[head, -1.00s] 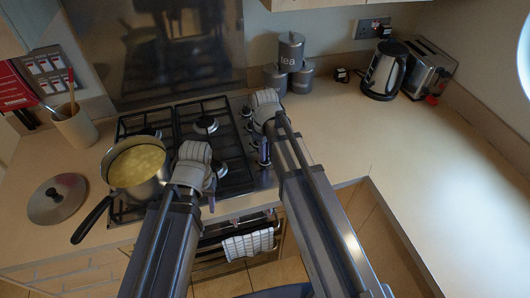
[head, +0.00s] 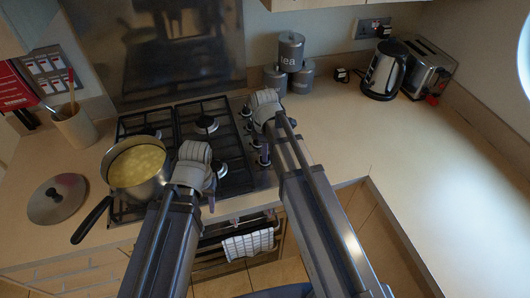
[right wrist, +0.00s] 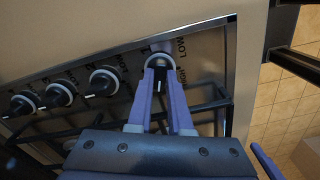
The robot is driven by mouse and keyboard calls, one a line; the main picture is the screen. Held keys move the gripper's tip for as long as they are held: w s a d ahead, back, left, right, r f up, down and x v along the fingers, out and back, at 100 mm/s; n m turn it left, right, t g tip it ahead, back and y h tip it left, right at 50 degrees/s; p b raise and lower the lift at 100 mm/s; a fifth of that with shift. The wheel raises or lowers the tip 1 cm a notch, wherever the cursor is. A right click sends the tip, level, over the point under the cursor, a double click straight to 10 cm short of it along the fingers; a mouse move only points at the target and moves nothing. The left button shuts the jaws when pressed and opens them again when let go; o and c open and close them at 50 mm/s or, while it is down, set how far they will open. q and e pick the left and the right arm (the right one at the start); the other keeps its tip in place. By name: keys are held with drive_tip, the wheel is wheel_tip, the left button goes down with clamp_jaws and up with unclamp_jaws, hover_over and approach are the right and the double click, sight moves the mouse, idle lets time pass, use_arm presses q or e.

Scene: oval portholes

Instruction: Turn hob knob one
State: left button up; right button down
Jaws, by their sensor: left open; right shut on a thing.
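The hob (head: 233,165) has a row of black knobs along its right side. In the right wrist view the end knob (right wrist: 160,61), beside the word LOW and nearest the hob's front corner, sits between the purple fingers of my right gripper (right wrist: 161,75). That gripper is shut on it. In the head view my right arm partly hides the knobs and most of these fingers. My left gripper (head: 211,197) is open over the hob's front edge, right of the pan; its fingers are mostly hidden.
A pan of yellow food (head: 137,168) stands on the left of the hob, its handle pointing forward. A lid (head: 56,199) and a utensil pot (head: 75,128) are left of it. Grey canisters (head: 291,52), a kettle (head: 383,72) and a toaster (head: 428,68) stand behind. The right worktop (head: 420,165) is clear.

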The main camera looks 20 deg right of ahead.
idle(0.4)
drive_tip(key=c, duration=0.8)
unclamp_jaws()
use_arm(q)
drive_tip(key=shift+r, duration=0.15)
use_arm(e)
drive_tip(key=shift+r, duration=0.15)
wheel_tip(320, 180, up, 8)
drive_tip(key=p, duration=0.8)
drive_tip(key=shift+f, duration=0.2)
use_arm(q)
wheel_tip(320, 180, up, 8)
drive_tip(key=shift+f, duration=0.25)
use_arm(e)
drive_tip(key=shift+f, duration=0.1)
drive_tip(key=shift+c, duration=0.4)
